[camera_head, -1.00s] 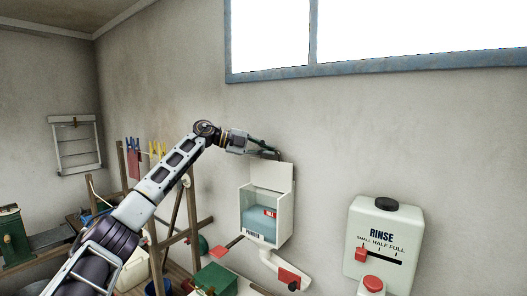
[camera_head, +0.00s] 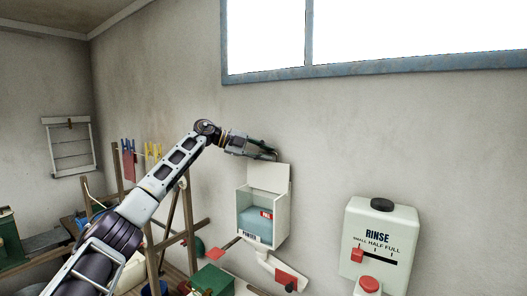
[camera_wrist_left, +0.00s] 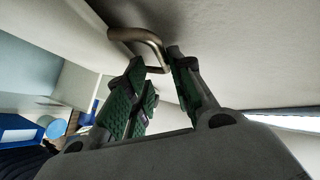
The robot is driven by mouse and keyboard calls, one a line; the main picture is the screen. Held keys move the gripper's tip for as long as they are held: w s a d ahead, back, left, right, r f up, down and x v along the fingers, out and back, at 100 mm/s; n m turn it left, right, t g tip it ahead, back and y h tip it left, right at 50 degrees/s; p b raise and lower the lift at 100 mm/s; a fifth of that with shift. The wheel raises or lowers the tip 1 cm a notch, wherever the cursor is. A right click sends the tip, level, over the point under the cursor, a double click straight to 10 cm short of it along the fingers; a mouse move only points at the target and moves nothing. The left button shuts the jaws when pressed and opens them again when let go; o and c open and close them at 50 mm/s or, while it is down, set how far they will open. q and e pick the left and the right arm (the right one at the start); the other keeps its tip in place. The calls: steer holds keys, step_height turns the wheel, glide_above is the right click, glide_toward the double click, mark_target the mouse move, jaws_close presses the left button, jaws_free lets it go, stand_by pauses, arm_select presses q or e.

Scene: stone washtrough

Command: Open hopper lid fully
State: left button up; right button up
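The hopper (camera_head: 243,222) is a white box on the wall, with a "POWDER" label and a bluish front showing a red tag. Its white lid (camera_head: 268,176) stands raised, roughly upright, at the back of the box. My left gripper (camera_head: 276,153) is at the lid's upper edge. In the left wrist view, its green-padded fingers (camera_wrist_left: 160,62) are apart, with a bent metal handle (camera_wrist_left: 140,36) at their tips. The handle's end lies close to both tips; I cannot tell whether they touch it. My right gripper is not in view.
A white rinse tank (camera_head: 380,222) hangs on the wall at the right. A chute with a red flap (camera_head: 290,279) is below the hopper. A wooden frame (camera_head: 170,240) stands behind my left arm, and a green box (camera_head: 213,279) is low in front. The wall above the lid is clear.

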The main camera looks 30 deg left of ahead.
arm_select(q)
steer(key=shift+o, duration=1.2)
steer(key=shift+w+d+f, duration=0.15)
steer(key=shift+w+f, duration=0.05)
steer(key=shift+f, duration=0.45)
steer(key=shift+s+r, duration=0.15)
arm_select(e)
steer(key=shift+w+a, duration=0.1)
